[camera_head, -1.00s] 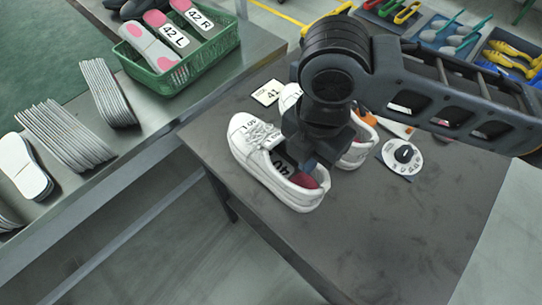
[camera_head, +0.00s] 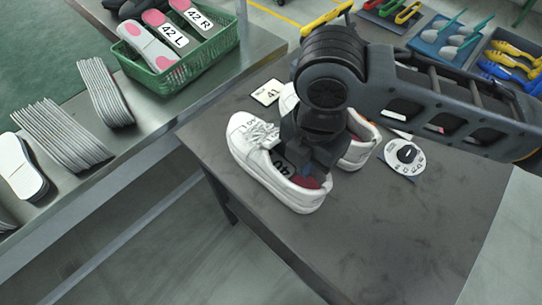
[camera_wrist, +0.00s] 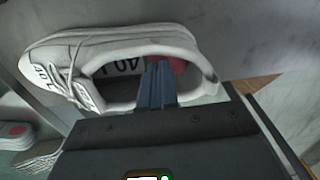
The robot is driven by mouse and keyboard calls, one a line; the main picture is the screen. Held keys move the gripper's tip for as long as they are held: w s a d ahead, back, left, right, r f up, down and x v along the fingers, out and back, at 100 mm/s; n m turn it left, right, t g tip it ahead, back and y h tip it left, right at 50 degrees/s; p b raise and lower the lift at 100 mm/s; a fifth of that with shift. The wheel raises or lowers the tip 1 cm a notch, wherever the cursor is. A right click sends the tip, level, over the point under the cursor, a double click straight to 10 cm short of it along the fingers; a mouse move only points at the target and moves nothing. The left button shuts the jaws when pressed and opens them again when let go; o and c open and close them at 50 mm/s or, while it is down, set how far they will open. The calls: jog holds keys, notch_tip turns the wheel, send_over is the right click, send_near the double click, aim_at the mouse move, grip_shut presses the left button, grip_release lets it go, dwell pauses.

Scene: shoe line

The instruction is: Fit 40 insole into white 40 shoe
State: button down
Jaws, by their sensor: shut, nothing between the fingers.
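The white 40 shoe (camera_head: 262,174) stands on the dark table, toe toward the back left, and also shows in the wrist view (camera_wrist: 110,38). An insole marked 40 (camera_head: 281,166) lies inside it; the wrist view shows its white label (camera_wrist: 125,66) and a pink-red heel patch (camera_wrist: 180,66). My gripper (camera_wrist: 157,72) is shut with nothing between its fingers. Its fingertips are at the shoe's opening, over the insole; whether they touch it I cannot tell. In the head view my wrist hides part of the opening and the fingers.
A second white shoe (camera_head: 357,150) stands just behind my gripper. A card marked 41 (camera_head: 267,92) and a round white dial (camera_head: 404,157) lie on the table (camera_head: 400,235). A green basket (camera_head: 215,50) of insoles stands on the left bench. The table's front is clear.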

jog(key=shift+w+a+f+b, duration=0.15)
jog(key=shift+f+b, duration=0.55)
jog(key=shift+f, duration=0.45)
dwell(0.5)
notch_tip(320, 180, up, 11)
jog(key=p, duration=0.9)
dwell(0.4)
dwell(0.4)
